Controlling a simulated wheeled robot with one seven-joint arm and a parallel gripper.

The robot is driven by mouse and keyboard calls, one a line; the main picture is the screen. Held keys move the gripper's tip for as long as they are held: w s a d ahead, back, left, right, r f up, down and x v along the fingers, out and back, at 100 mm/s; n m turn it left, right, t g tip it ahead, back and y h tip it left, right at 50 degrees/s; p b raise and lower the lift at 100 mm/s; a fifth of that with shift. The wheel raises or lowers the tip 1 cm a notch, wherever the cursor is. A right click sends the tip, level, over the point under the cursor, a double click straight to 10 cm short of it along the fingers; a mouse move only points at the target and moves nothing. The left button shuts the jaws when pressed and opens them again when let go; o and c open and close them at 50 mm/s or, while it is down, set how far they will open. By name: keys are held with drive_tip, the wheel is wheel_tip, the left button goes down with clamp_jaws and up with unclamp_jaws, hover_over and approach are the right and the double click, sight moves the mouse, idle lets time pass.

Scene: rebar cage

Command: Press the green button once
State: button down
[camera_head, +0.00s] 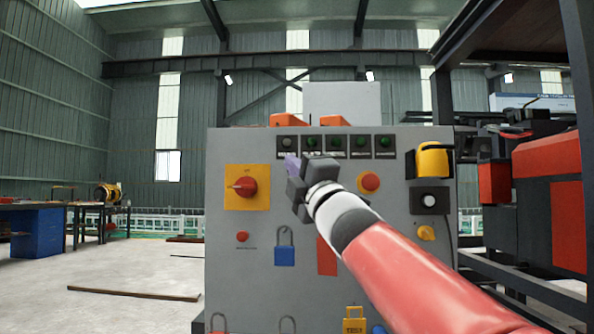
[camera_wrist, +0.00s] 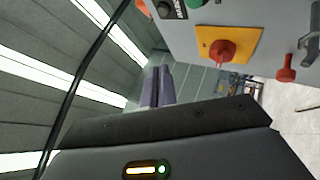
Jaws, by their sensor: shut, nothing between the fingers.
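A row of several round dark-green and dark buttons (camera_head: 337,142) runs along the top of the grey control panel (camera_head: 225,290). In the wrist view a green button (camera_wrist: 196,2) is cut off by the top edge, beside a dark button (camera_wrist: 164,9). My gripper (camera_head: 291,162) is shut and empty, with purple fingertips just below the left end of the row. In the wrist view the fingers (camera_wrist: 157,86) point up, apart from the green button in the picture. Whether a fingertip touches the panel cannot be told.
A red rotary switch (camera_head: 243,187) on a yellow plate sits left of my gripper. A red button (camera_head: 370,182) is to its right. A yellow padlock (camera_head: 433,160) and a blue padlock (camera_head: 285,254) stick out from the panel. Red-and-black machinery (camera_head: 548,190) stands at the right.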

drive_tip(key=w+p, duration=0.4)
drive_tip(key=w, duration=0.5)
drive_tip(key=shift+d+p, duration=0.2)
drive_tip(key=shift+p, duration=0.2)
idle(1.7)
drive_tip(key=shift+w, duration=0.35)
drive_tip(key=shift+w+p, duration=0.7)
drive_tip(key=shift+w, duration=0.1)
idle(0.9)
drive_tip(key=shift+s, duration=0.1)
drive_tip(key=shift+s+b, duration=0.95)
drive_tip(key=shift+s, duration=0.15)
